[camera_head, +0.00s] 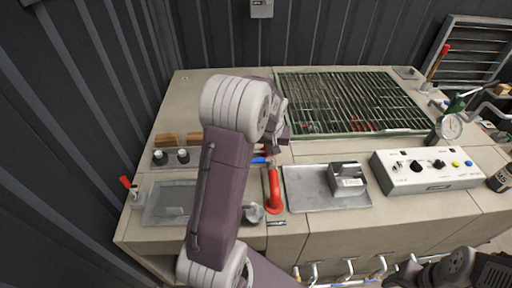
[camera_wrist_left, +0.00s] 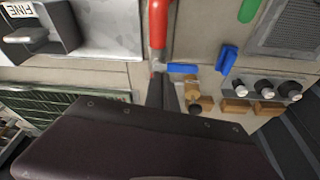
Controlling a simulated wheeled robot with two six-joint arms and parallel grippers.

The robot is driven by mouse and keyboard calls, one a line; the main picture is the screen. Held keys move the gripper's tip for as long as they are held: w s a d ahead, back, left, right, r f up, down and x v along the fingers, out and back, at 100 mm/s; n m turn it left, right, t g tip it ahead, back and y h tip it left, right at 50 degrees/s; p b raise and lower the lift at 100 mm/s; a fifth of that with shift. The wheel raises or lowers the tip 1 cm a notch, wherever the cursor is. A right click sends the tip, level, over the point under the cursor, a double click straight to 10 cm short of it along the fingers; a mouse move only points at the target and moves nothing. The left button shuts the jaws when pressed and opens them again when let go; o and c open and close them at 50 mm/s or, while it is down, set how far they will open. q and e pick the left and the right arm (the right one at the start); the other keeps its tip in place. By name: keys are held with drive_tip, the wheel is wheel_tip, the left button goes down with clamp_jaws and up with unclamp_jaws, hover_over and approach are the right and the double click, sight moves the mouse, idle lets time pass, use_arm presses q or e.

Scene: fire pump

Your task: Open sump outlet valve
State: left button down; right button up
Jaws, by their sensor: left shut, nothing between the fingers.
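My left gripper (camera_wrist_left: 163,85) is shut and empty. Its narrow dark fingers point at a blue lever (camera_wrist_left: 182,68) at the end of a red pipe (camera_wrist_left: 158,25); I cannot tell whether they touch it. In the head view the blue lever (camera_head: 261,160) lies flat beside the top of the red pipe (camera_head: 273,190), on the worktop just right of my left forearm. My forearm and wrist hide part of that area, and the fingertips are hard to make out there. No readable label shows which valve is the sump outlet valve. At the lower right, part of my right arm shows, its fingers unclear.
A red lever (camera_head: 125,182) stands at the worktop's left edge. A green grate (camera_head: 350,102) lies behind the pipe. A metal tray (camera_head: 308,188) and a white control box (camera_head: 428,172) stand to the right. Wooden blocks (camera_wrist_left: 236,106), knobs (camera_wrist_left: 264,88) and another blue piece (camera_wrist_left: 226,58) sit nearby.

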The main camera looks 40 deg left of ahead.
use_arm(q)
drive_tip(key=n+p, duration=0.1)
drive_tip(key=n, duration=0.1)
hover_over(261, 160)
drive_tip(key=a, duration=0.4)
drive_tip(key=shift+w+d+y, duration=0.1)
drive_tip(key=shift+w+y, duration=0.05)
drive_tip(key=shift+y, duration=0.25)
drive_tip(key=p+x, duration=0.2)
drive_tip(key=x, duration=0.8)
drive_tip(key=s+d, duration=0.2)
drive_tip(key=s, duration=0.1)
drive_tip(key=shift+d+p, duration=0.35)
drive_tip(key=shift+a+f, duration=0.1)
